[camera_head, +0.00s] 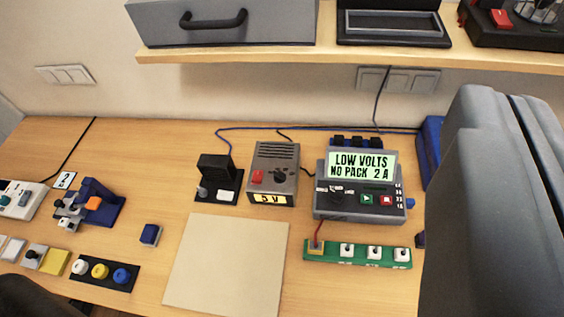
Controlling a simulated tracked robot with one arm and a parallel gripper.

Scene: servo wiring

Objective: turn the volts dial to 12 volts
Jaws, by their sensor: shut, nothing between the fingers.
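A grey supply box (286,153) stands at the back middle of the desk. It has a black dial (279,177), a red switch (257,177) and a lit yellow display (270,199) that reads 5 V. The dial's pointer is too small to read. To its right, a grey meter unit (320,208) has a screen (361,165) reading "LOW VOLTS NO PACK 2 A" and a dark knob (337,194). My gripper (512,96), large and grey at the right edge, appears shut and empty, well apart from both dials. It hides the desk's right side.
A green strip (378,253) with white switches lies before the meter unit. A pale mat (228,265) lies front middle. A black stand (216,180) is left of the supply box. A blue clamp (100,203) and coloured buttons (100,271) sit left. A shelf (340,60) overhangs the back.

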